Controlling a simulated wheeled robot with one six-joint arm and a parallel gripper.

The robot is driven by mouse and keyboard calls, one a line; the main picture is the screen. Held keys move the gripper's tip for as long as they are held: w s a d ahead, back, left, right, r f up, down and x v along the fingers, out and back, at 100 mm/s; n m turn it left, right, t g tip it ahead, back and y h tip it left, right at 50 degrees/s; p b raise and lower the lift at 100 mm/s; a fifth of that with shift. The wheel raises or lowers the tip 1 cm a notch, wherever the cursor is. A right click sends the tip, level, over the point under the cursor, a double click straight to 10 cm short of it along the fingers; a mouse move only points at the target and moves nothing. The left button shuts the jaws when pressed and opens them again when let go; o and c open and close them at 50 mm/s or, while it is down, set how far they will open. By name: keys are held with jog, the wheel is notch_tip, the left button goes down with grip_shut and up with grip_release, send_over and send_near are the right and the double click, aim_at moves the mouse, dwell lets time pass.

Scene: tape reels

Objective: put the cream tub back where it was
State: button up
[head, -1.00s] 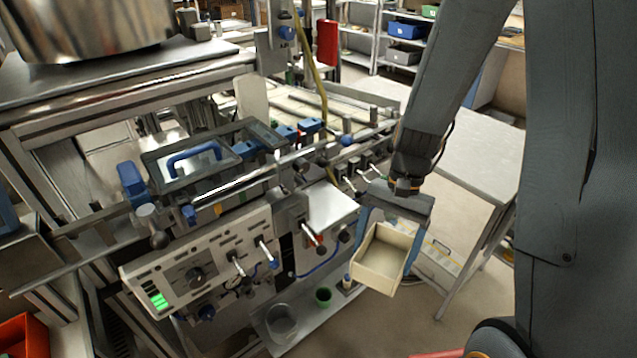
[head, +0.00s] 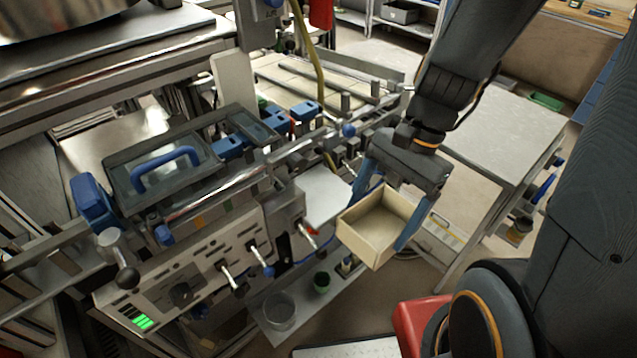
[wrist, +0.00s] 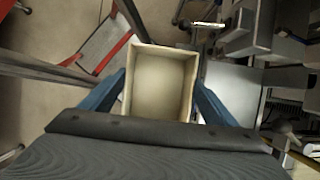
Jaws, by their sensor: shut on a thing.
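The cream tub (head: 368,246) is an open, box-shaped, empty container. My gripper (head: 388,208) is shut on it, one blue finger against each of two opposite sides. It hangs in the air in front of the machine, roughly level, with its open top up. In the wrist view the tub (wrist: 160,88) sits between the two blue fingers of my gripper (wrist: 161,100), and its bare inside floor shows. Which surface the tub came from cannot be told from these frames.
A small metal plate (head: 323,194) on the machine is close left of the tub. A grey table (head: 500,130) stands behind right. A red object (head: 415,322) is below right.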

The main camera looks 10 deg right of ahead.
jog(key=w+a+p, duration=0.1)
jog(key=w+a, duration=0.2)
jog(key=w, duration=0.1)
jog(key=w+a+p, duration=0.2)
jog(key=w+a, duration=0.1)
jog(key=w, duration=0.2)
jog(key=w+a+p, duration=0.1)
jog(key=w+a, duration=0.2)
jog(key=w, duration=0.2)
jog(key=shift+w+a+p, duration=0.15)
jog(key=shift+a+p, duration=0.15)
jog(key=shift+a, duration=0.1)
jog(key=shift+d+f+p, duration=0.1)
jog(key=shift+f+p, duration=0.3)
jog(key=shift+p, duration=0.1)
jog(key=shift+f, duration=0.15)
jog(key=shift+f, duration=0.25)
jog(key=o, duration=1.4)
jog(key=shift+c, duration=0.2)
jog(key=shift+b, duration=0.55)
jog(key=b+v, duration=0.2)
jog(key=v, duration=0.6)
jog(key=shift+b, duration=0.3)
